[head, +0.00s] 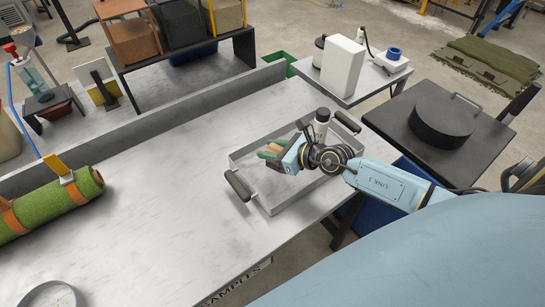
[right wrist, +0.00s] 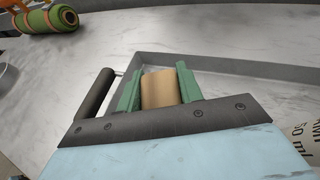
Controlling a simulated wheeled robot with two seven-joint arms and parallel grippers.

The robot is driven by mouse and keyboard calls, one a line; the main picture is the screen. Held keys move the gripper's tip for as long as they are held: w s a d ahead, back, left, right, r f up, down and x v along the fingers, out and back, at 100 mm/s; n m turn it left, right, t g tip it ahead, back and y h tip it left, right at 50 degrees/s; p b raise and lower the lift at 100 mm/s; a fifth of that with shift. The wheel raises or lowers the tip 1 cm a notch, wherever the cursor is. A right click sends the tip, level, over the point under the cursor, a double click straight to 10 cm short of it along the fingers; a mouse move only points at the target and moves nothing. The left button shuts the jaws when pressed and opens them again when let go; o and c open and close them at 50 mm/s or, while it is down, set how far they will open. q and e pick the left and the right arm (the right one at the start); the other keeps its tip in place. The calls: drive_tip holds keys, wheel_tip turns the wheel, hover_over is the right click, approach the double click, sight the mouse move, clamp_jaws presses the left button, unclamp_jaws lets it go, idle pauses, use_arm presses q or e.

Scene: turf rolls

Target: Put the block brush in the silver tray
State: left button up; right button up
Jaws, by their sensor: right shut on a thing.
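The silver tray (head: 277,206) lies on the grey table near its right edge, with a dark handle (head: 238,186) at its left end and another at its far right. My right gripper (head: 272,150) is over the tray, its green fingers shut on the tan block brush (head: 269,156). In the right wrist view the brush (right wrist: 160,88) sits between the two green fingers (right wrist: 160,92), with part of the tray rim (right wrist: 230,66) behind it. Whether the brush touches the tray floor is hidden. My left gripper does not show.
A green turf roll (head: 60,203) with orange straps lies at the left of the table. A round metal ring (head: 52,294) is at the front left. The middle of the table (head: 160,220) is clear. A raised ledge (head: 150,122) runs along the back.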

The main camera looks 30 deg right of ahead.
drive_tip(key=shift+f+b, duration=0.65)
drive_tip(key=shift+f, duration=0.7)
drive_tip(key=shift+f, duration=0.2)
drive_tip(key=o, duration=1)
drive_tip(key=shift+r, duration=0.15)
drive_tip(key=shift+r, duration=0.15)
drive_tip(key=shift+p+v, duration=0.3)
drive_tip(key=shift+v, duration=5.7)
